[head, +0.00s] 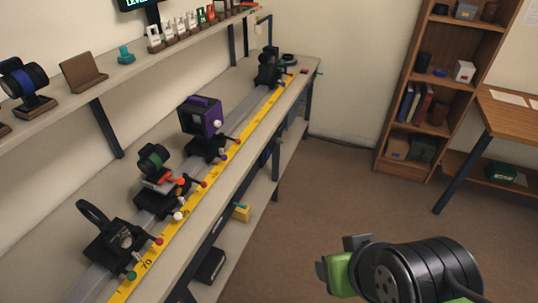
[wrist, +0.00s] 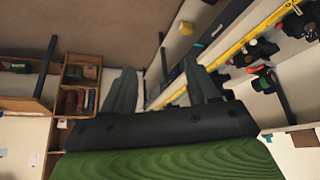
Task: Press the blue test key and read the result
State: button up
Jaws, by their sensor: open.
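I cannot clearly make out the blue test key in either view. A dark display with green letters (head: 138,4) is cut off at the top of the head view; its reading is only partly visible. A small light-blue mark (wrist: 217,31) shows near the bench edge in the wrist view, too small to identify. My gripper (head: 338,257) is at the lower right of the head view, over the floor and apart from the bench. In the wrist view its two dark fingers (wrist: 159,68) stand apart with nothing between them.
The long bench carries a rail, a yellow scale (head: 185,207), a purple box unit (head: 201,116) and several dark mounts. A shelf (head: 93,88) runs above it. A bookcase (head: 392,120) and wooden desk (head: 510,117) stand right. The floor between (head: 310,200) is clear.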

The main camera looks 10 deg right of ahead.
dwell(0.3)
grip_shut()
dwell(1.6)
